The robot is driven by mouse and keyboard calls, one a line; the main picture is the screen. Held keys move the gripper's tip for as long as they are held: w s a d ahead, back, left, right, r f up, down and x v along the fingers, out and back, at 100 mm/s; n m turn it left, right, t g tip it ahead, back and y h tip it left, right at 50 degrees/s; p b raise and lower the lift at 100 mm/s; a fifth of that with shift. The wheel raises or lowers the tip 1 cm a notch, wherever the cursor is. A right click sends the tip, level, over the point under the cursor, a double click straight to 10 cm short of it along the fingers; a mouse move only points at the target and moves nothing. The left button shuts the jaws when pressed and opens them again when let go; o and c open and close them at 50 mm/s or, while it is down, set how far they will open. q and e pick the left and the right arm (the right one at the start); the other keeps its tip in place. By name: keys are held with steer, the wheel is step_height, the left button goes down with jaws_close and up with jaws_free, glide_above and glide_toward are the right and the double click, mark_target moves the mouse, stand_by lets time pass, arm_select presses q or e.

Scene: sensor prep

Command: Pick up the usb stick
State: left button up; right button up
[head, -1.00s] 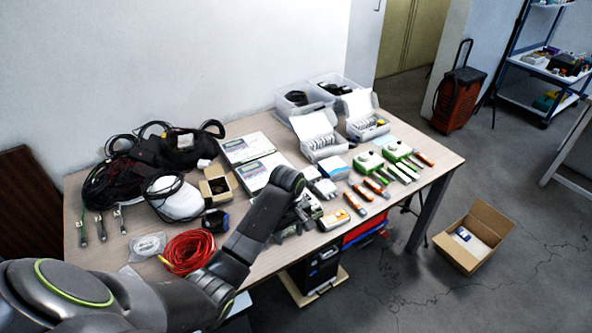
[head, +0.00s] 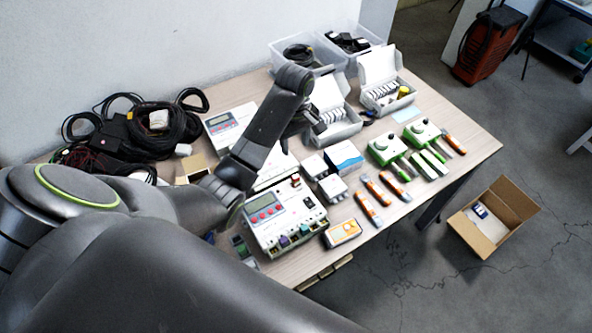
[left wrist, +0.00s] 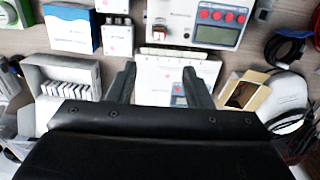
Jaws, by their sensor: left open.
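I cannot make out a usb stick for certain in either view. My left gripper (left wrist: 159,82) is open and empty in the left wrist view, its two dark fingers apart over a white meter box (left wrist: 150,72). In the head view, the left gripper (head: 316,124) hangs partly hidden behind my wrist, near an open white carton (head: 338,128). A small red piece (left wrist: 159,31) shows on another white meter (left wrist: 208,38), but its kind is unclear. My right gripper is not in view.
Clear bins (head: 297,62) stand at the back of the table. Black cables (head: 150,130) lie at the left, and green tools (head: 388,150) and orange-handled tools (head: 367,208) at the right. An open cardboard box (head: 508,205) is on the floor.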

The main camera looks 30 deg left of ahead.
arm_select(q)
step_height(320, 180, down, 2)
steer(key=b, duration=0.2)
glide_above(295, 176)
steer(key=f, duration=0.9)
steer(key=shift+s+d, duration=0.2)
steer(key=shift+f, duration=0.65)
steer(key=shift+w+a+f, duration=0.1)
steer(key=shift+f, duration=1.1)
steer(key=shift+w+f, duration=0.1)
steer(key=shift+f, duration=1.1)
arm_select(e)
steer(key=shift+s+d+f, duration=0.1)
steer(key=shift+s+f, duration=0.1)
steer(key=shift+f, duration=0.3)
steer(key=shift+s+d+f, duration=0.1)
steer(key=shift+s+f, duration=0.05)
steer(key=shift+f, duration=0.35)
arm_select(q)
steer(key=shift+c, duration=0.3)
jaws_close()
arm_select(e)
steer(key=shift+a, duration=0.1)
